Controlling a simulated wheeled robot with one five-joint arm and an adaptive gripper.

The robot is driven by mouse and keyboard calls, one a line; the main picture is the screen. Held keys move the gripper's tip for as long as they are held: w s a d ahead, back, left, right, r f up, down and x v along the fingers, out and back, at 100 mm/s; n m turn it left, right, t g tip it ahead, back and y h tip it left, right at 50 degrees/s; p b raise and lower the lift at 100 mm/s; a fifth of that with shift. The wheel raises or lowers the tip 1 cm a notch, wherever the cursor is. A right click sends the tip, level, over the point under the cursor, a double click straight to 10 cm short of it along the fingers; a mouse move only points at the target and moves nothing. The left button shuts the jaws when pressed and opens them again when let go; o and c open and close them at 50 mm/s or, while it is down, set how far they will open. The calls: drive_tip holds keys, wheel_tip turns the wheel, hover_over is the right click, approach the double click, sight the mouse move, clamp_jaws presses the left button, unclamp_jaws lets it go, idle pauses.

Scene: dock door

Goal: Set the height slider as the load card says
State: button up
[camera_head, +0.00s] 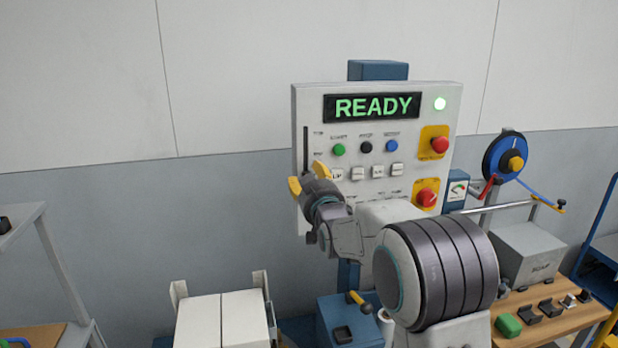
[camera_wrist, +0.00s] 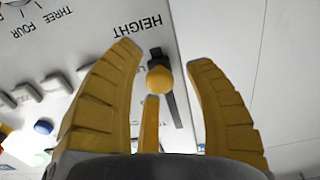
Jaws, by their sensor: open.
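The height slider has a round yellow knob (camera_wrist: 159,80) on a dark upright slot, under the printed word HEIGHT in the wrist view, where the panel appears upside down. In the head view the slot (camera_head: 305,140) runs down the panel's left side, and my gripper hides its lower part. My gripper (camera_head: 308,178) is open in front of the panel (camera_head: 380,100). In the wrist view the yellow fingers of my gripper (camera_wrist: 163,58) stand on either side of the knob, with a gap on both sides. I cannot make out a load card.
Green, black and blue buttons, several white keys and two red knobs (camera_head: 440,145) sit near the slider. A grey box (camera_head: 540,250) stands on the bench at right.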

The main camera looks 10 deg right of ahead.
drive_tip(key=shift+o, duration=0.4)
clamp_jaws()
